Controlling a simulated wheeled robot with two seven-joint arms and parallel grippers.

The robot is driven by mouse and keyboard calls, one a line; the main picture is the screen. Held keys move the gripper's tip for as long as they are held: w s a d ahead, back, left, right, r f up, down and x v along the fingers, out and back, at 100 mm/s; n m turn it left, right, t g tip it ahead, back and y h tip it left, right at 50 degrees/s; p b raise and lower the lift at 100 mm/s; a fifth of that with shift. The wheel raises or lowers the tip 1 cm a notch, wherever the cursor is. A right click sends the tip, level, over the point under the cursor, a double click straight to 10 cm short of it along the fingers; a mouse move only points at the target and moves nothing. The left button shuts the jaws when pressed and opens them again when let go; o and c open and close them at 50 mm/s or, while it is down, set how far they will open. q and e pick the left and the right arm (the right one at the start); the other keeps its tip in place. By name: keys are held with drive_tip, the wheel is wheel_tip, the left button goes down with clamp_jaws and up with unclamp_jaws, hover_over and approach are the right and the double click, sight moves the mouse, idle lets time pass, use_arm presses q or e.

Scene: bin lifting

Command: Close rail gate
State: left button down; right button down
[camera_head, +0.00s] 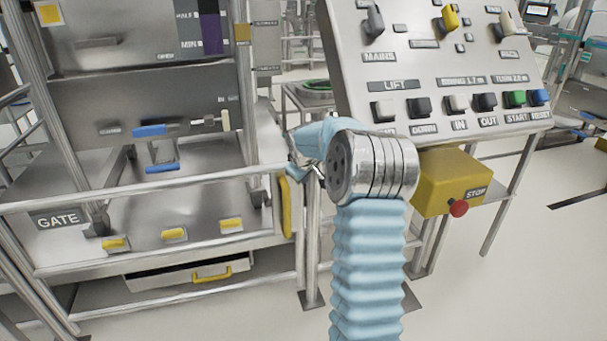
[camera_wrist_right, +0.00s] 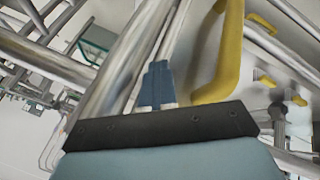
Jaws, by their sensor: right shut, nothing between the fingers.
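The rail gate (camera_head: 150,190) is a metal rail with a GATE sign (camera_head: 57,218) at its left, running across the front of the bin station. A yellow upright handle (camera_head: 287,207) is at its right end, by a metal post (camera_head: 312,235). My right gripper (camera_head: 294,172) is at that end, just above and right of the handle; my wrist partly hides it. In the right wrist view, its fingers (camera_wrist_right: 157,84) are together and empty, with the yellow handle (camera_wrist_right: 228,55) beside them on the right. Contact with the rail cannot be told. My left gripper is not in view.
A sloped control panel (camera_head: 440,75) with knobs and buttons stands to the right. Below it is a yellow box (camera_head: 450,180) with a red stop button (camera_head: 458,208). A drawer (camera_head: 180,275) is under the station. Open floor (camera_head: 520,270) lies at the lower right.

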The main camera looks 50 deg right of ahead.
drive_tip(key=shift+w+d+r+t+h, duration=0.35)
drive_tip(key=shift+w+d+r, duration=0.25)
drive_tip(key=shift+w, duration=0.2)
drive_tip(key=v, duration=1.3)
drive_tip(key=w+a+f+n+g+y, duration=0.1)
drive_tip(key=w+a+f+y, duration=0.2)
drive_tip(key=a+f, duration=1)
drive_tip(key=w+a+f+n+g+y, duration=0.1)
drive_tip(key=w+a+f+y, duration=0.2)
drive_tip(key=a+f, duration=0.95)
drive_tip(key=s+a+f+m+g+y, duration=0.1)
drive_tip(key=s+a+f, duration=0.45)
drive_tip(key=f, duration=0.25)
drive_tip(key=s+a+f+m+y, duration=0.1)
drive_tip(key=s+a+f+y, duration=0.1)
drive_tip(key=s+a+f, duration=0.35)
drive_tip(key=s+a+f+m+g, duration=0.1)
drive_tip(key=s+a+f, duration=0.7)
drive_tip(key=s, duration=0.2)
drive_tip(key=shift+m+g+y, duration=0.3)
drive_tip(key=shift+g+y, duration=0.05)
drive_tip(key=shift+s, duration=0.1)
